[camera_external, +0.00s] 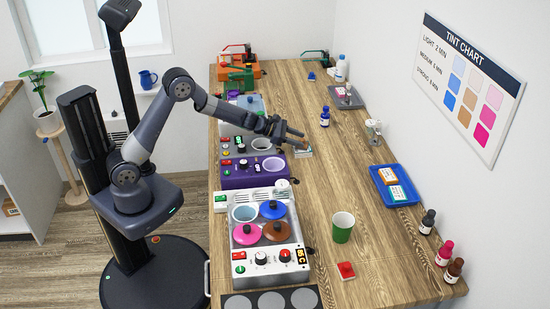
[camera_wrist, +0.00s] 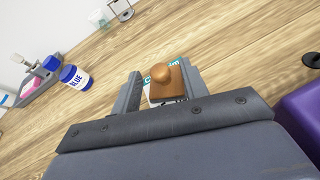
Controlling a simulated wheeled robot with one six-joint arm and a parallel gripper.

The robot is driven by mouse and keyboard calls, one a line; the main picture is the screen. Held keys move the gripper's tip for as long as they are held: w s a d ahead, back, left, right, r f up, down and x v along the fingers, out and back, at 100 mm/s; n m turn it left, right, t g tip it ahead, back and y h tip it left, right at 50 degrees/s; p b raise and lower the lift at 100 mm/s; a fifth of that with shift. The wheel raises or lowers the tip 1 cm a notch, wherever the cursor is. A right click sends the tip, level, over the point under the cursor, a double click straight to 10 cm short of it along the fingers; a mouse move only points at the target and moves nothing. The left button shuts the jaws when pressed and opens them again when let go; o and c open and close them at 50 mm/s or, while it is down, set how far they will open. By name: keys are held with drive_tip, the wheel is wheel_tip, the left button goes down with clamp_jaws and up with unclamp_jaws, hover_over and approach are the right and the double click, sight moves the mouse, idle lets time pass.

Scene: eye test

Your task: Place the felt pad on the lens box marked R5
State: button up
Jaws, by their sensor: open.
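My gripper (camera_external: 297,138) is low over the middle of the table and open. In the wrist view its two fingers (camera_wrist: 160,70) stand on either side of a brown pad (camera_wrist: 158,92) with a round knob. The pad appears to lie on a small white and teal box (camera_wrist: 175,63), which also shows under my gripper in the external view (camera_external: 304,151). The box's marking is mostly hidden; R5 cannot be read. A red pad with a knob (camera_external: 346,270) lies at the table's front, and a small blue one (camera_external: 311,77) lies at the back.
A blue tray (camera_external: 408,203) at the right holds an orange-and-white box (camera_external: 388,175) and a white and teal box (camera_external: 398,193). A purple machine (camera_external: 240,180) and a white machine with lidded pots (camera_external: 265,262) line the left edge. A green cup (camera_external: 343,230) and a blue bottle (camera_external: 325,118) stand nearby.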

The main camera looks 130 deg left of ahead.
drive_tip(key=shift+r, duration=0.1)
drive_tip(key=shift+r, duration=0.15)
drive_tip(key=b+v, duration=0.1)
drive_tip(key=v, duration=1.1)
